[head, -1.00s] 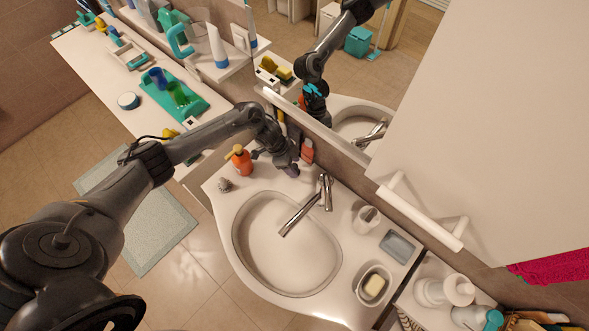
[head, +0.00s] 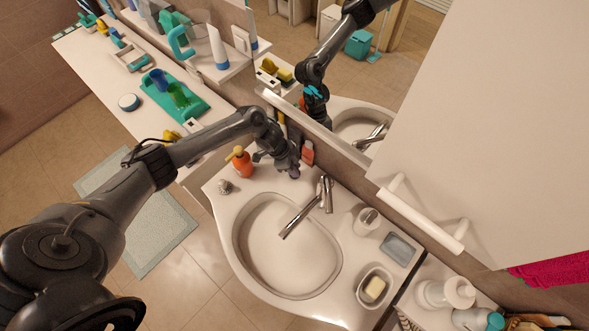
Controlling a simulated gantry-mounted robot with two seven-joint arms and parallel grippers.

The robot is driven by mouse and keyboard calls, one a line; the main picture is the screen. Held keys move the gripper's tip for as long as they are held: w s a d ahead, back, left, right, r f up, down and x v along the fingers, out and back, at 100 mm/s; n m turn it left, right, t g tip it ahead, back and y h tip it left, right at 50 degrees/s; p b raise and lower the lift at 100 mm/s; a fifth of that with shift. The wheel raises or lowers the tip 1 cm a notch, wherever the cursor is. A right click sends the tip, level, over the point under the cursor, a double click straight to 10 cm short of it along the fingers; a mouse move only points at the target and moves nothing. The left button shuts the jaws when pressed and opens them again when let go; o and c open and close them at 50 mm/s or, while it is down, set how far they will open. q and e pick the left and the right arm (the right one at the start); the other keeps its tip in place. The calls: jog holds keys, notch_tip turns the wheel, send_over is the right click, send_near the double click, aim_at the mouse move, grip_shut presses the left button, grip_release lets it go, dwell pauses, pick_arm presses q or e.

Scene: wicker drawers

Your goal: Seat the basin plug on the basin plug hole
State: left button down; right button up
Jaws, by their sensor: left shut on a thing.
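The white basin (head: 265,235) is set in the counter below the mirror, with a chrome tap (head: 305,212) over it. I cannot make out the plug hole in the basin floor. A small silvery round piece, perhaps the basin plug (head: 224,187), lies on the left rim, apart from my gripper. My left gripper (head: 291,168) is at the back of the rim, left of the tap. It is shut on a small dark purplish thing (head: 294,174), mostly hidden by the fingers. My right gripper is not in view.
A cup (head: 366,220), a grey dish (head: 398,248) and a soap dish (head: 374,288) sit on the right rim. The basin bowl looks clear.

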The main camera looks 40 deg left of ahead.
pick_arm(q)
jog(key=shift+r, duration=0.1)
notch_tip(320, 180, up, 18)
jog(key=p, duration=0.1)
dwell(0.6)
dwell(0.5)
